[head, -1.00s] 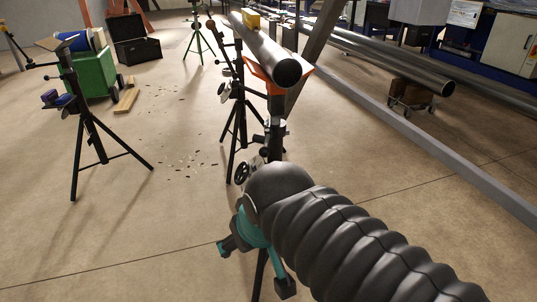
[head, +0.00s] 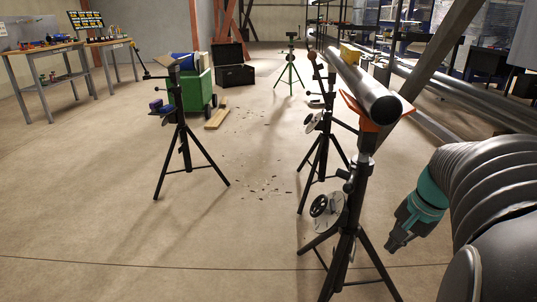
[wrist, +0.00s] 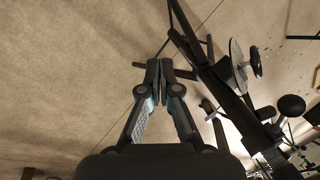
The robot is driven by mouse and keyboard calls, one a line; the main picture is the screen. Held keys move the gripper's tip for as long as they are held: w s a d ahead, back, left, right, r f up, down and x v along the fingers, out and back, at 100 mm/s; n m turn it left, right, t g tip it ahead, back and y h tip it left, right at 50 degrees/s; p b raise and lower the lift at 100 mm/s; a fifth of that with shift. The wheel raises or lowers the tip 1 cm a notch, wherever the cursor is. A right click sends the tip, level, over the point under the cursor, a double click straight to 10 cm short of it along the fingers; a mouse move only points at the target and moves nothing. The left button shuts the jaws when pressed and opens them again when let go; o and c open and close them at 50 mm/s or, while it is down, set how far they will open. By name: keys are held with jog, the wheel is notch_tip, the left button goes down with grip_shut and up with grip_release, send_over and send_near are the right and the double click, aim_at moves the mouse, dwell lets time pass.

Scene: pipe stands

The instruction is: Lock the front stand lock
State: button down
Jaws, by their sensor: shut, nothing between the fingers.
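The front stand (head: 346,238) is a black tripod, upright, with an orange V-shaped head (head: 376,112) under a grey pipe (head: 362,86). A dark knob (head: 345,175), perhaps the lock, sits on its column, above a handwheel (head: 320,206). My gripper (head: 391,247), teal and black, is low to the right of the stand, apart from it. In the wrist view my gripper (wrist: 165,70) has its fingertips together with nothing between them. The stand's column (wrist: 222,92) slants past on the right there, with a pale disc (wrist: 238,66) and a round black knob (wrist: 291,107).
More tripods stand behind, including one left (head: 183,140) and a green one (head: 290,68). A green cart (head: 198,91), wooden planks (head: 216,117) and a black case (head: 236,75) are farther back. Small debris (head: 266,187) lies on the floor. The left foreground floor is clear.

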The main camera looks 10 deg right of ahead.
aim_at(351, 179)
jog(key=w+d+r+m+t+y, duration=0.1)
jog(key=w+d+m+y, duration=0.1)
jog(key=d+m, duration=0.35)
jog(key=w+d+r+m+t+y, duration=0.1)
jog(key=w+d+r+m+y, duration=0.1)
jog(key=d+m, duration=0.3)
notch_tip(351, 179, up, 7)
jog(key=w+a+m+t+y, duration=0.1)
jog(key=w+a+m+y, duration=0.1)
jog(key=m, duration=0.1)
jog(key=shift+r+y+b, duration=0.2)
jog(key=shift+y+b, duration=0.1)
jog(key=shift+y, duration=0.1)
jog(key=shift+a, duration=0.1)
jog(key=w+a+f+b, duration=0.2)
jog(key=w+a+f, duration=0.3)
jog(key=w+a, duration=0.2)
jog(key=shift+a+f, duration=0.3)
jog(key=shift+a, duration=0.75)
